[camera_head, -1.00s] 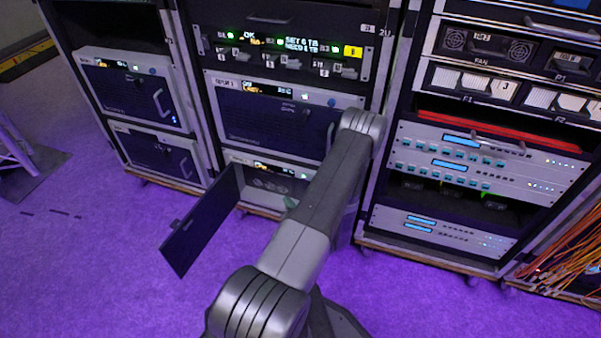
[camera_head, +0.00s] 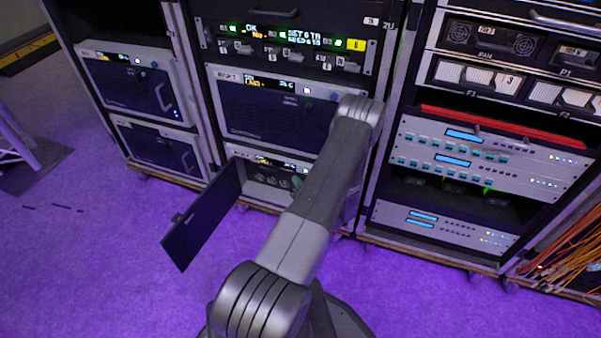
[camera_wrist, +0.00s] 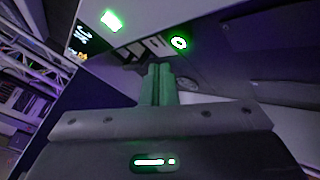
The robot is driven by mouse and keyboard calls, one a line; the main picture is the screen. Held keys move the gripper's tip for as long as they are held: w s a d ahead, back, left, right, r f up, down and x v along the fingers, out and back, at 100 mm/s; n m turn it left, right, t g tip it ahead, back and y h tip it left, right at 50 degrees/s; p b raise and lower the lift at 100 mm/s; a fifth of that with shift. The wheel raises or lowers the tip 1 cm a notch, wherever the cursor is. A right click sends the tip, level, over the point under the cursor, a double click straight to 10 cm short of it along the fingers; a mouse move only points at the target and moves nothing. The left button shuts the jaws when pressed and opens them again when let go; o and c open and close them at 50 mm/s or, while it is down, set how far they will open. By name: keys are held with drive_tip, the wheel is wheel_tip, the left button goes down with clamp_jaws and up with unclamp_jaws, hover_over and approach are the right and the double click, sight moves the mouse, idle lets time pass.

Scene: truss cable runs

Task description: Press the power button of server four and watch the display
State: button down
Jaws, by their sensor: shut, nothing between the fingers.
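The lowest server of the middle rack (camera_head: 250,153) has its dark front door (camera_head: 203,217) swung open to the left; I cannot read a number on it. Its small display (camera_head: 265,162) is lit, with text too small to read. In the wrist view, part of a display (camera_wrist: 82,40) with white and orange marks shows at the upper left. A green-lit ring button (camera_wrist: 179,42) is on the pale panel, just beyond and right of my fingertips. My gripper (camera_wrist: 158,70) is shut and empty, its green fingers pointing at the panel. Contact cannot be told. My arm hides part of the server's right side.
Another server (camera_head: 270,120) with a lit display sits directly above. Two servers (camera_head: 135,85) stand in the left rack. The right rack holds units with blue displays (camera_head: 463,135). Orange cables (camera_head: 565,250) hang at the far right. Purple floor (camera_head: 100,250) is clear in front.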

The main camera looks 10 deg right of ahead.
drive_tip(key=shift+w+d, duration=0.4)
drive_tip(key=shift+w, duration=0.2)
drive_tip(key=shift+w+d+f+b, duration=0.1)
drive_tip(key=shift+b, duration=0.25)
idle(1.4)
drive_tip(key=shift+w+d, duration=0.15)
drive_tip(key=shift+w, duration=0.1)
drive_tip(key=shift+w+d+r+b, duration=0.4)
drive_tip(key=shift+w+d+b, duration=0.05)
drive_tip(key=shift+w+b, duration=0.2)
idle(1.2)
drive_tip(key=shift+s+a, duration=0.2)
drive_tip(key=shift+s, duration=0.05)
drive_tip(key=shift+s+a+f, duration=0.1)
drive_tip(key=shift+s+a, duration=0.4)
drive_tip(key=shift+s, duration=0.25)
drive_tip(key=shift+s+a+f, duration=0.1)
drive_tip(key=shift+s+a, duration=0.4)
drive_tip(key=shift+s, duration=0.3)
drive_tip(key=shift+s+a+f, duration=0.1)
drive_tip(key=shift+s+a, duration=0.4)
drive_tip(key=shift+s, duration=0.25)
